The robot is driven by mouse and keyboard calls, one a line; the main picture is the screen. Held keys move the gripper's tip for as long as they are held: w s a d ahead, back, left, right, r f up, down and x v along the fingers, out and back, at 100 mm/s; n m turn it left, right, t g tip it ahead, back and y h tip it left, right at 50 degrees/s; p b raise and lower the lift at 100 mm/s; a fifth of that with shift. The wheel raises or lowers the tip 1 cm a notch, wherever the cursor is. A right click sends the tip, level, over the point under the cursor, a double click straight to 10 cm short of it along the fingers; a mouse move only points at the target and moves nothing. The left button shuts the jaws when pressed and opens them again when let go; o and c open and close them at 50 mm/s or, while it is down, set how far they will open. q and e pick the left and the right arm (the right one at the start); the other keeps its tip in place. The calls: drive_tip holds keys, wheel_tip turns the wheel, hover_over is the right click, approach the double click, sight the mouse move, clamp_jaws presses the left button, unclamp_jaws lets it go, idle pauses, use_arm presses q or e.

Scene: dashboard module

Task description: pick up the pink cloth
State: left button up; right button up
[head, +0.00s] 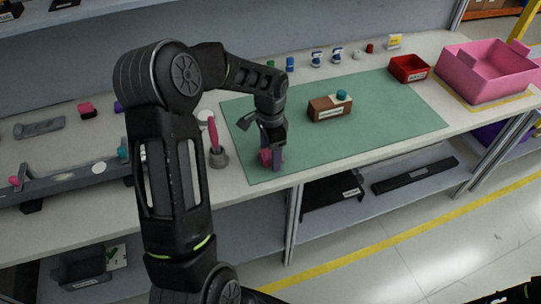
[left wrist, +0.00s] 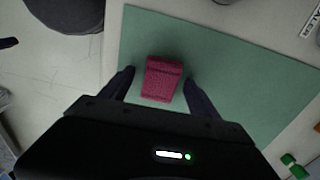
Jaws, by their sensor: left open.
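The pink cloth (left wrist: 161,79) is a small folded bundle on the green mat (left wrist: 230,62), near the mat's edge. In the head view the cloth (head: 266,156) shows partly behind my left gripper (head: 273,160), at the mat's front left corner. My left gripper is open and points down over the cloth. In the left wrist view the two fingers (left wrist: 160,90) stand on either side of the cloth with a gap on each side. My right gripper is not clearly in view; only a dark part of an arm shows at the lower right of the head view.
A brown box with a teal knob (head: 330,107) stands on the mat (head: 390,115) right of my gripper. A grey holder with a pink-handled tool (head: 217,150) stands close on the left. A red bin (head: 408,69) and a pink crate (head: 487,75) stand at the right.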

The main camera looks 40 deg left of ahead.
sight(270, 153)
use_arm(q)
drive_tip(key=c, duration=1.4)
drive_tip(key=shift+r, duration=0.1)
drive_tip(key=shift+c, duration=0.2)
wheel_tip(270, 153, up, 10)
drive_tip(key=b, duration=0.1)
drive_tip(key=o, duration=0.7)
drive_tip(key=c, duration=0.6)
drive_tip(key=shift+o, duration=0.2)
